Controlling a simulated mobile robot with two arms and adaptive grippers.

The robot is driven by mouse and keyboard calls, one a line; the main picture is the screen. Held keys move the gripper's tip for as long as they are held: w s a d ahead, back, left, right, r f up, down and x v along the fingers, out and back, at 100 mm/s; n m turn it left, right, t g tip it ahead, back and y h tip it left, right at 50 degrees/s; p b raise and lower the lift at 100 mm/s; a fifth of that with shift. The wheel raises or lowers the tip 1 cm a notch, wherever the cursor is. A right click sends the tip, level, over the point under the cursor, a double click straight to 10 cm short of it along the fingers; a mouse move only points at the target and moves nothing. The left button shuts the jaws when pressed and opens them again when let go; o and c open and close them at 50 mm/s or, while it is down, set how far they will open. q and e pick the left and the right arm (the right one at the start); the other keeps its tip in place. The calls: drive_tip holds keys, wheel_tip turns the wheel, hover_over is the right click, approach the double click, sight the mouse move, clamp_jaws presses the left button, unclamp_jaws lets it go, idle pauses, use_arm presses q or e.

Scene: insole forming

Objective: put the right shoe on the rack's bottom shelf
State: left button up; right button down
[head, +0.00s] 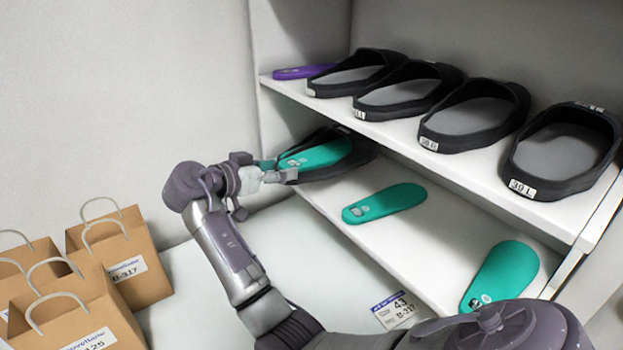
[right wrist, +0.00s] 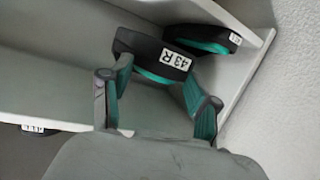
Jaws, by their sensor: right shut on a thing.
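The right shoe (right wrist: 152,58) is black, with a white label reading 43 R on its heel and a teal insole. My right gripper (right wrist: 160,82) is shut on its heel end. In the head view the dark shoe (head: 352,158) with its teal insole is at the left end of the bottom shelf (head: 378,238), with my right gripper (head: 276,170) at its near end. I cannot tell whether its sole touches the shelf. In the right wrist view another black shoe with teal (right wrist: 204,38) is just beyond it. My left gripper is not in view.
Several black shoes (head: 478,112) and a purple insole (head: 302,72) are on the top shelf, close above the held shoe. Two teal insoles (head: 385,202) lie apart on the bottom shelf. Paper bags (head: 120,255) stand at left. A card (head: 396,308) lies in front of the rack.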

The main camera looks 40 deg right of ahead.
sight(304, 164)
drive_tip(key=d+p, duration=0.1)
drive_tip(key=d, duration=0.2)
drive_tip(key=s+d, duration=0.1)
drive_tip(key=d, duration=0.3)
drive_tip(key=shift+s+r+p, duration=0.1)
drive_tip(key=shift+s+p, duration=0.1)
drive_tip(key=shift+p, duration=0.15)
drive_tip(key=shift+s+d+f, duration=0.1)
drive_tip(key=shift+d+f, duration=0.2)
drive_tip(key=shift+f, duration=0.15)
drive_tip(key=shift+f+p, duration=0.5)
drive_tip(key=shift+f, duration=0.7)
wheel_tip(304, 164, down, 4)
drive_tip(key=shift+d+r+p, duration=0.1)
drive_tip(key=shift+p, duration=0.7)
drive_tip(key=shift+c, duration=1.2)
unclamp_jaws()
